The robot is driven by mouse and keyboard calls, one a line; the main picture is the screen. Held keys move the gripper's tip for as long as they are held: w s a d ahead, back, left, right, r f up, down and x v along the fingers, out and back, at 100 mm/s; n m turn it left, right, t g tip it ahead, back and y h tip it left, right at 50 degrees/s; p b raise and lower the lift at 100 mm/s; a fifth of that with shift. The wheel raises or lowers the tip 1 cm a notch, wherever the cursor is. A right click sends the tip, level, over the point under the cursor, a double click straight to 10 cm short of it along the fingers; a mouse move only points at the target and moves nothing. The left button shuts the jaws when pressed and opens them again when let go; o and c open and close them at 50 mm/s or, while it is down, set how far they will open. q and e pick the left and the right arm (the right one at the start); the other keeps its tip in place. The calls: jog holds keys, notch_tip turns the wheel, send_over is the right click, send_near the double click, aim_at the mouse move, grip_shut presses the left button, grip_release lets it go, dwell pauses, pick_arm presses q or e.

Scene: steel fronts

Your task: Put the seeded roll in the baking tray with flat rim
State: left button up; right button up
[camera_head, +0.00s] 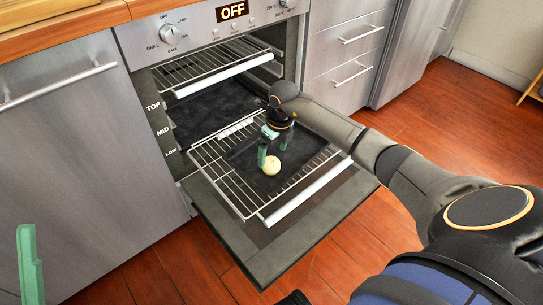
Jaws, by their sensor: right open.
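The seeded roll (272,165) is small, round and pale. It appears to lie in the dark baking tray (302,158) on the pulled-out lower oven rack. My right gripper (272,149) reaches in from the right, pointing down over the tray. It is open, with its green fingers close by the roll; whether they touch it I cannot tell. The arm and gripper hide part of the tray's back. One green finger of my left gripper (29,265) shows at the bottom left, far from the tray. Its other finger is not visible.
The oven door (318,222) is folded down below the pulled-out rack (225,187). An upper rack (210,66) sits above, partly out. Steel cabinet fronts (70,150) stand left, and drawers (345,62) stand right. The wooden floor in front is clear.

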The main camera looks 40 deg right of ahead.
aim_at(275, 164)
notch_tip(275, 164, up, 6)
jog(key=p, duration=0.2)
jog(key=s+a+n+g+y, duration=0.1)
jog(key=s+a+y, duration=0.3)
jog(key=a, duration=0.6)
jog(key=s+a+n+y, duration=0.1)
jog(key=s+a+y, duration=0.35)
jog(key=a, duration=0.65)
jog(key=s+a+r+y, duration=0.6)
jog(key=s+a+r, duration=0.15)
jog(key=a, duration=0.25)
jog(key=s+r+m+t+y, duration=0.3)
jog(key=r+m+y, duration=0.1)
jog(key=r, duration=0.4)
jog(key=s+r+m+t+y, duration=0.2)
jog(key=r+m+y, duration=0.2)
jog(key=r, duration=0.4)
pick_arm(q)
jog(key=r, duration=0.3)
jog(key=shift+s+a, duration=0.1)
jog(key=shift+a, duration=0.1)
pick_arm(e)
jog(key=d+r+m+t+h, duration=0.3)
jog(key=d+m+t+h, duration=0.1)
jog(key=m+t, duration=0.4)
jog(key=d+r+m+t+h, duration=0.4)
jog(key=m+t, duration=0.4)
jog(key=m, duration=0.4)
